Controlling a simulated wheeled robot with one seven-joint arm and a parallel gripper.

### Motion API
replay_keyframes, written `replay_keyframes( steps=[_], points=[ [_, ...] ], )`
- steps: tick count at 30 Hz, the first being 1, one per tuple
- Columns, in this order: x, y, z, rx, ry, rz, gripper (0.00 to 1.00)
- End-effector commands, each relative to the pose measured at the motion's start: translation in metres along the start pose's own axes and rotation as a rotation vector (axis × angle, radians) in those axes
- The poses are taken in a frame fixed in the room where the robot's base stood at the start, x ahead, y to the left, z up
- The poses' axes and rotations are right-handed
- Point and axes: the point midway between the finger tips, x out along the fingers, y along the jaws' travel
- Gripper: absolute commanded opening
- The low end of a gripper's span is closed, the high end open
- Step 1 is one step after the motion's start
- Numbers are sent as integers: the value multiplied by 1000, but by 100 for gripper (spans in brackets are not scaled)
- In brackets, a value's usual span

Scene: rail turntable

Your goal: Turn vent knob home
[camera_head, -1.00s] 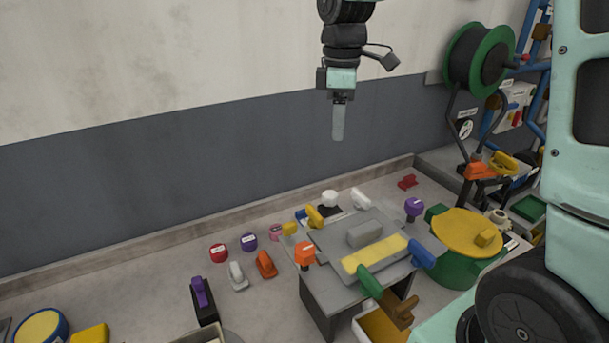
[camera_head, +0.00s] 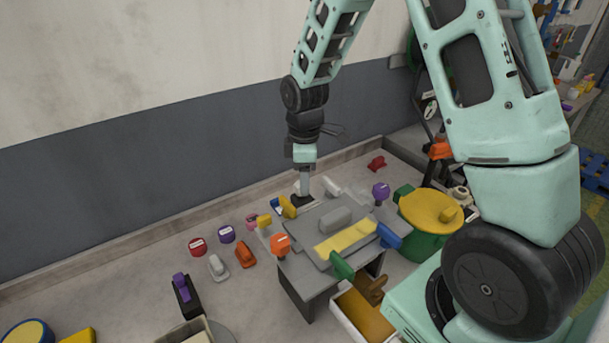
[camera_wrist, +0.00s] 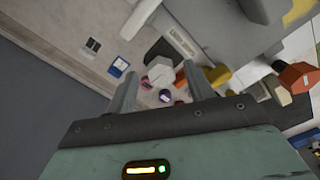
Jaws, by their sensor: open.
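A white faceted knob (camera_wrist: 160,72) on a dark base with a label plate (camera_wrist: 182,40) shows in the wrist view, ahead of my fingertips. I cannot read the label, so I cannot confirm it is the vent knob. My gripper (camera_wrist: 162,70) is open, with one finger on each side of the knob in that view. I cannot tell how deep the fingers reach or whether they touch. In the head view my gripper (camera_head: 305,192) points down at the back of the grey table, over the dark base (camera_head: 303,200). It hides most of the knob there.
The grey table (camera_head: 305,275) carries a grey block (camera_head: 322,218), a yellow strip (camera_head: 345,240) and several coloured handles. A white handle (camera_head: 332,187) and a yellow handle (camera_head: 288,207) stand close to my gripper. A purple knob (camera_head: 380,190) is at right. The wall is behind.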

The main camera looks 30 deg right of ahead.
Motion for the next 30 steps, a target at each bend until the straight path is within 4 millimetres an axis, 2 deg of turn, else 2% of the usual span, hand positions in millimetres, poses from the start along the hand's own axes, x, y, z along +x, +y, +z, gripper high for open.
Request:
replay_keyframes(
  steps=[4, 13, 14, 18, 30],
  points=[
    [10, 0, 0, 0, -1, -1, 53],
    [12, 0, 0, 0, 0, 0, 53],
    [12, 0, 0, 0, 0, 0, 47],
    [12, 0, 0, 0, 0, 0, 8],
    [12, -1, 0, 49, 0, 0, 8]
  ],
)
